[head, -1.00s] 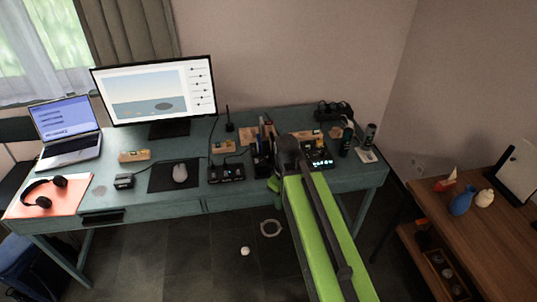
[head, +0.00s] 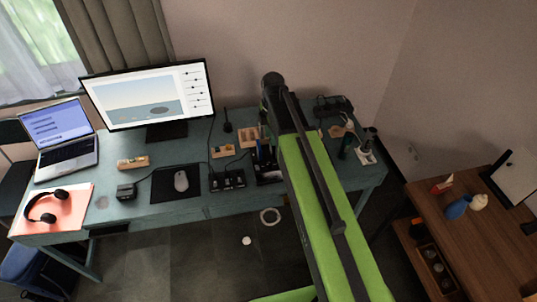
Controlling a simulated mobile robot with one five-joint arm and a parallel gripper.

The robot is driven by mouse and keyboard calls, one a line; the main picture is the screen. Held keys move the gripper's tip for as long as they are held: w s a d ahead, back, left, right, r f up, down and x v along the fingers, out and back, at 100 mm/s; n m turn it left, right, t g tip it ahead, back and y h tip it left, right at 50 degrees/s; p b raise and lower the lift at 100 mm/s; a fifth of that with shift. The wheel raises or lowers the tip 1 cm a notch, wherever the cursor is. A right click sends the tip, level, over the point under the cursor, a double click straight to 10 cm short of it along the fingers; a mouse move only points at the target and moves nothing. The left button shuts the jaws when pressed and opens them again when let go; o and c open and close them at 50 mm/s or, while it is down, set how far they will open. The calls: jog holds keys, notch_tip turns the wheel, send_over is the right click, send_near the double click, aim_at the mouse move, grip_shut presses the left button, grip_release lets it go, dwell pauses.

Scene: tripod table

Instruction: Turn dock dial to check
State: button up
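A black box with small knobs or lights on top (head: 228,180) sits on the teal desk (head: 180,215), right of the mouse; it may be the dock. I cannot make out a dial or its setting on it. A second dark device with a lit display, seen earlier on the right part of the desk, is hidden behind my green arm. My arm reaches up over the right part of the desk, its dark joint near the back wall.
A monitor (head: 150,95), laptop (head: 66,140), headphones (head: 45,205), mouse (head: 181,180) and small black box (head: 126,191) occupy the desk's left and middle. Dark bottles (head: 367,141) stand at its right end. A wooden cabinet (head: 480,230) is at the right.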

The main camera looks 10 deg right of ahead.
aim_at(270, 165)
jog(key=f+b, duration=1.1)
jog(key=b, duration=0.1)
jog(key=w+f+b, duration=0.1)
jog(key=f+b, duration=0.4)
jog(key=f, duration=0.1)
jog(key=shift+a+f+b, duration=0.1)
jog(key=shift+f+b, duration=0.25)
jog(key=shift+b, duration=0.05)
jog(key=shift+r, duration=0.1)
grip_shut()
jog(key=shift+d, duration=0.2)
jog(key=shift+a, duration=0.15)
